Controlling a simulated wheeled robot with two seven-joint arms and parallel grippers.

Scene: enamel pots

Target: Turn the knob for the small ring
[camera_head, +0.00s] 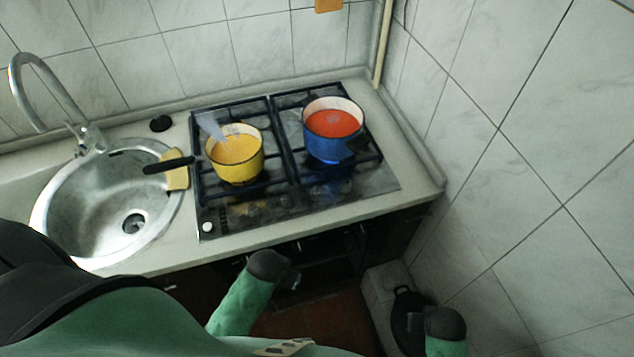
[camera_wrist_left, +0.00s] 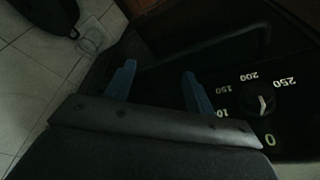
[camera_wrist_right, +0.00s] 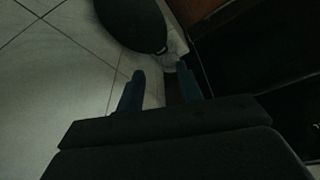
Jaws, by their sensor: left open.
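The hob (camera_head: 275,212) carries a yellow pot (camera_head: 240,170) with yellow contents and a blue pot (camera_head: 324,150) with red contents. A small white knob (camera_head: 207,227) shows at the hob's front left corner. Its other knobs are not clear, and I cannot tell which serves the small ring. My left gripper (camera_head: 291,279) is below the counter front. In the left wrist view it (camera_wrist_left: 157,80) is open and empty, beside a numbered dial (camera_wrist_left: 262,105). My right gripper (camera_wrist_right: 160,82) is open and empty, low over the floor at the right.
A tiled wall (camera_head: 510,170) closes the right side.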

